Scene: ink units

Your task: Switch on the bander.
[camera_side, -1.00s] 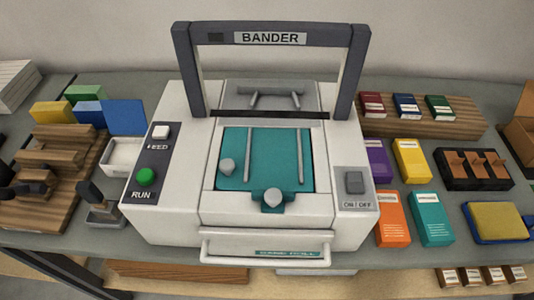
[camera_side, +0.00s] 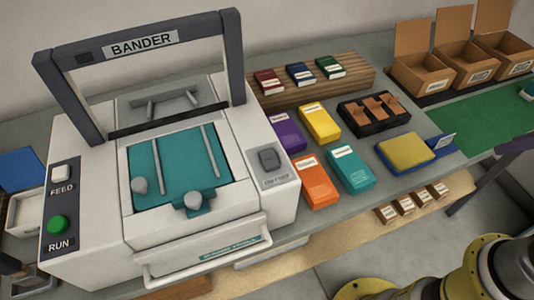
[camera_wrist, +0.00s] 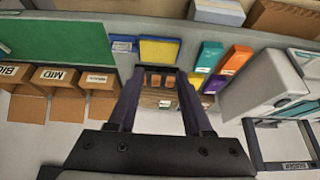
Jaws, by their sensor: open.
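The bander (camera_side: 100,262) is a white machine with a dark upright arch, at the left of the side view. Its grey ON/OFF switch (camera_side: 268,159) sits on a dark plate at its right front corner. A white FEED button (camera_side: 61,173) and a green RUN button (camera_side: 58,224) are on its left panel. In the wrist view the bander (camera_wrist: 262,88) is at the right edge, partly cut off. My gripper (camera_wrist: 161,75) is open and empty, over the bench beside the bander, with a dark tray of brown blocks between its fingers. It is not visible in the side view.
Orange (camera_side: 318,181) and teal (camera_side: 350,170) boxes lie just right of the switch, with purple and yellow ones behind. A yellow pad (camera_side: 405,151) and the dark block tray (camera_side: 380,115) are further right. Cardboard boxes (camera_side: 420,73) stand behind a green mat (camera_side: 485,122).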

